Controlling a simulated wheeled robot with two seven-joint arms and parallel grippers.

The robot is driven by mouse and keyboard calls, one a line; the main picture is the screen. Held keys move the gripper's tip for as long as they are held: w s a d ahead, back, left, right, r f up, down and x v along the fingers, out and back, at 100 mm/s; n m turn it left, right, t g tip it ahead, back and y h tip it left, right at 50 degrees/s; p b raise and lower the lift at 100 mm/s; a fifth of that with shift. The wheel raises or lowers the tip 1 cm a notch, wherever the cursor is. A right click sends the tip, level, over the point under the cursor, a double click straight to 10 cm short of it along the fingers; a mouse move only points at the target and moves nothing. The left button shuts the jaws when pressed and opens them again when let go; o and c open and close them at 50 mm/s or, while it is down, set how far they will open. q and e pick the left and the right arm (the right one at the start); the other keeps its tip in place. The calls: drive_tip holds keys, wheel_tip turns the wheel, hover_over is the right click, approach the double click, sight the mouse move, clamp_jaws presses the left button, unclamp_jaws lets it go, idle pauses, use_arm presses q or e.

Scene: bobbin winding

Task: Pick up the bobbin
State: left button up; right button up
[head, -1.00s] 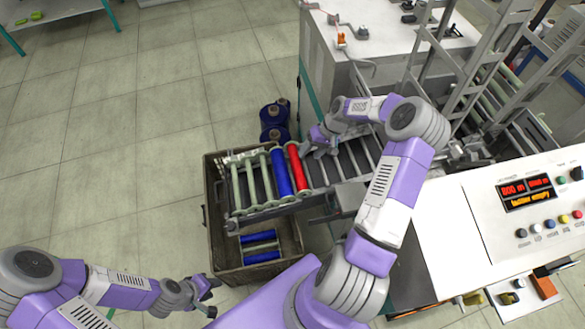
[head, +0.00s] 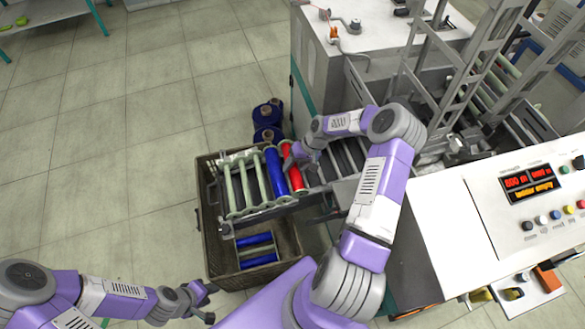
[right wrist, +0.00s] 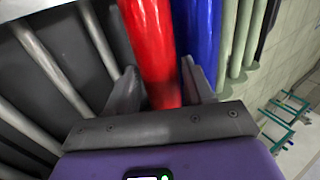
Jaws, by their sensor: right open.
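A red bobbin (head: 295,180) lies on the rack, beside a blue bobbin (head: 276,174) to its left. In the right wrist view, the open fingers of my right gripper (right wrist: 158,78) stand on either side of the red bobbin (right wrist: 150,40). The right finger sits between the red bobbin and the blue bobbin (right wrist: 197,35). Whether the fingers touch the red bobbin I cannot tell.
Several pale green, empty bobbins (head: 246,184) lie left of the blue one. Below is a crate (head: 203,235) with blue bobbins (head: 258,259) inside. Blue spools (head: 267,115) stand on the floor behind. The machine (head: 320,70) and control panel (head: 480,215) bound the right side.

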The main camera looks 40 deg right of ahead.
drive_tip(key=c, duration=0.8)
